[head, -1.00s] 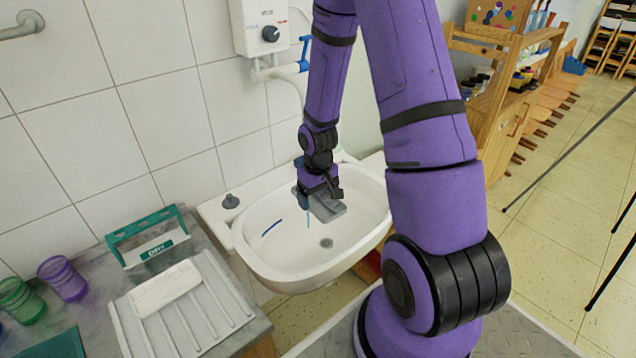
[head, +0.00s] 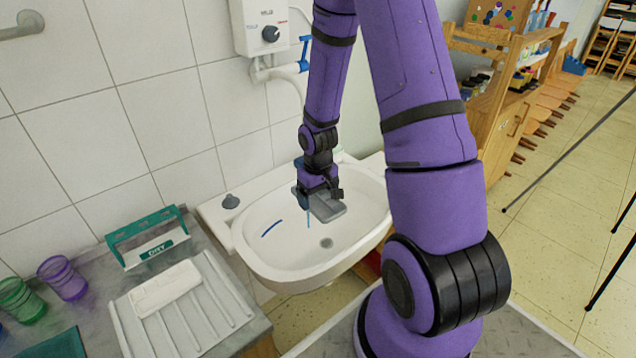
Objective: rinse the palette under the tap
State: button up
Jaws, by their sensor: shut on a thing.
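The palette (head: 328,211) is a grey flat piece held low over the white sink basin (head: 280,260), towards its back right. My gripper (head: 322,193) is shut on it from above and hides part of it. A thin light-blue vertical streak (head: 308,217) shows at the palette's left front edge; I cannot tell whether it is running water. The tap itself is hidden behind my arm. A dark-blue streak (head: 271,228) lies on the basin's left inner wall. The drain (head: 326,243) is clear of the palette.
A white heater box with a dial (head: 270,34) hangs on the tiled wall above the sink. To the left, a grey counter holds a white ribbed drainboard (head: 187,325) with a white block, a green-framed holder (head: 147,240), and purple (head: 62,278) and green (head: 20,300) cups.

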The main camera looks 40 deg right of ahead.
aim_at(315, 214)
jog(key=shift+s+a+r, duration=0.85)
jog(key=shift+a+r, duration=0.1)
jog(key=shift+r, duration=0.05)
jog(key=shift+s+a+r, duration=0.8)
jog(key=shift+a+r, duration=0.15)
jog(key=shift+r, duration=0.05)
